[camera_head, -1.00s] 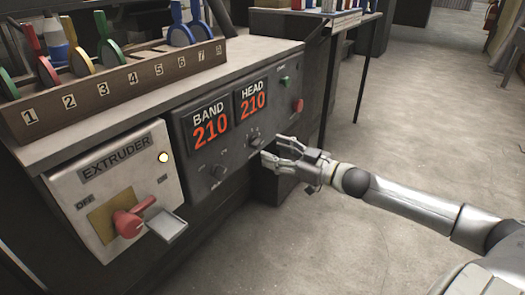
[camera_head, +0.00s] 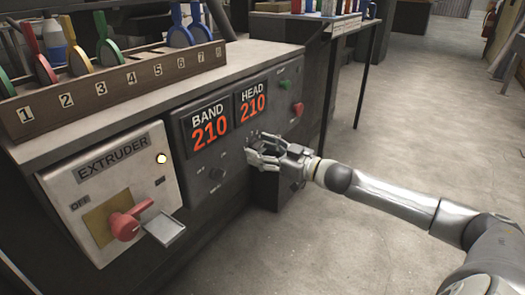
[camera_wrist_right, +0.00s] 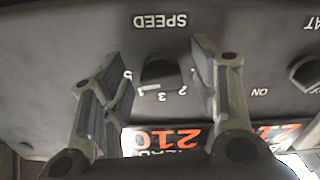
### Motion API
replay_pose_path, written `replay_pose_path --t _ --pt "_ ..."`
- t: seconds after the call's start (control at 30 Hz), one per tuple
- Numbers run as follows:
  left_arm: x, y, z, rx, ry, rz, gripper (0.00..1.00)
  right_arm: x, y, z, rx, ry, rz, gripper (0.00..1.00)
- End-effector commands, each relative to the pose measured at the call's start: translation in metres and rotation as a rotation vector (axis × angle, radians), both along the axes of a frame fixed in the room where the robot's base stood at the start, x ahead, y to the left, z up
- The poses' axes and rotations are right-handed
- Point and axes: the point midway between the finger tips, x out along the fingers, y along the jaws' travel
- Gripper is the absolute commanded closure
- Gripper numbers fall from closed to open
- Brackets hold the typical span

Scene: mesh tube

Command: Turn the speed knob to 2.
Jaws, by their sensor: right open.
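The speed knob (camera_wrist_right: 162,72) is a small dark knob on the dark panel under the upside-down word SPEED in the right wrist view. Small digits, among them 1, 2 and 3, lie along its lower side. Which digit it points at is unclear. My right gripper (camera_head: 257,153) is open at the panel below the HEAD display. In the wrist view its two fingers stand on either side of the knob, with gaps; I see no contact. In the head view the gripper hides this knob. My left gripper is not in view.
A second knob (camera_head: 217,173) sits left of my right gripper. BAND (camera_head: 210,131) and HEAD (camera_head: 251,103) displays read 210. A green button (camera_head: 285,85) and red button (camera_head: 298,109) are to the right. The extruder box (camera_head: 112,190) has a red switch (camera_head: 126,224). Open floor lies right.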

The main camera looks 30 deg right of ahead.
Motion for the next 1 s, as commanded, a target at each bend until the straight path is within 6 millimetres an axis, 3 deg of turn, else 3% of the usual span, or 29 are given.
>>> replay_pose_path --t 0.17,0.5,0.87,1.0 --pt "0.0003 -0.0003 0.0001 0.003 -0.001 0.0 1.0 0.0 0.0 -0.0002 0.0 0.0 0.0 0.47" --pt "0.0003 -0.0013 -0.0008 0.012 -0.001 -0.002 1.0 -0.0001 0.0 -0.0002 0.0 0.0 0.0 0.9" --pt "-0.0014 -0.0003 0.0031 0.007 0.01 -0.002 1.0 -0.0001 -0.0003 0.0019 -0.058 -0.023 0.0 0.9" --pt "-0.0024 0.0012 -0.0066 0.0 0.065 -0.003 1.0 0.0001 -0.0008 0.0033 -0.133 -0.054 -0.001 0.9"
